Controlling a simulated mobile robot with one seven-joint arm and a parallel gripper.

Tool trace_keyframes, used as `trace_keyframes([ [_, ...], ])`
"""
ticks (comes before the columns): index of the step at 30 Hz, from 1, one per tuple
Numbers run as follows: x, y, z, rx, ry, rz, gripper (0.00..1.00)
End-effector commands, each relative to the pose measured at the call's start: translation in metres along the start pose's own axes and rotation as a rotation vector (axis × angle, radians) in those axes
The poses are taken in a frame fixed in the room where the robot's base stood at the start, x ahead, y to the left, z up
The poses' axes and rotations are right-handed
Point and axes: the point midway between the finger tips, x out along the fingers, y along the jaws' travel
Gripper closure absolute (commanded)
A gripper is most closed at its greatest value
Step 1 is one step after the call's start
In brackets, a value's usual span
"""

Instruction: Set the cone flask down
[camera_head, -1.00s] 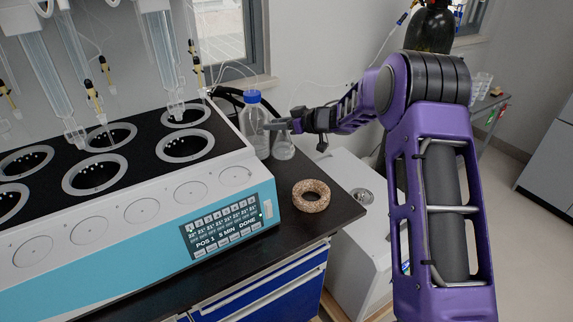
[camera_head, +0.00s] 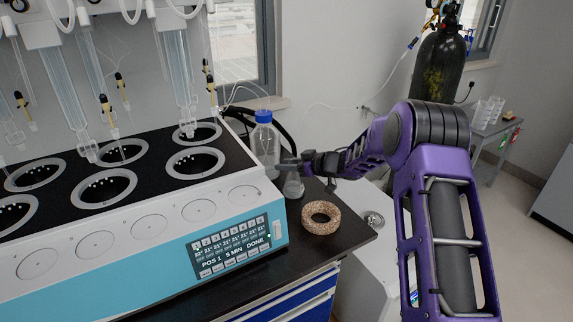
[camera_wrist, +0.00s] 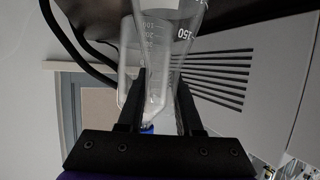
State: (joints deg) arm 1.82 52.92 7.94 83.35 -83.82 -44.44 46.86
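The cone flask (camera_head: 293,188) is clear glass and looks upright near the back right of the dark bench, left of the cork ring. My gripper (camera_head: 290,163) comes in from the right at the flask's neck. In the wrist view my gripper (camera_wrist: 160,103) has its two black fingers on either side of the neck of the flask (camera_wrist: 182,28), which carries white graduations, and looks shut on it. I cannot tell whether the flask's base touches the bench.
A blue-capped bottle (camera_head: 265,150) stands just behind and left of the flask. The cork ring (camera_head: 321,227) lies in front, near the bench's right edge. The white and blue distiller (camera_head: 160,225) fills the left. A dark gas cylinder (camera_head: 440,70) stands at the back right.

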Motion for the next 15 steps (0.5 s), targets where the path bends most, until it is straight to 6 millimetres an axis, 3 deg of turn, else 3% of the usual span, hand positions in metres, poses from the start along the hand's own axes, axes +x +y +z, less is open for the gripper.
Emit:
trace_keyframes([
  [1, 0.0, -0.0001, 0.0, 0.0, -0.001, 0.0, 0.57],
  [5, 0.0, -0.0001, 0.0002, 0.0, -0.001, 0.0, 0.36],
  [15, -0.0015, -0.0002, -0.0036, -0.001, -0.001, 0.0, 0.36],
])
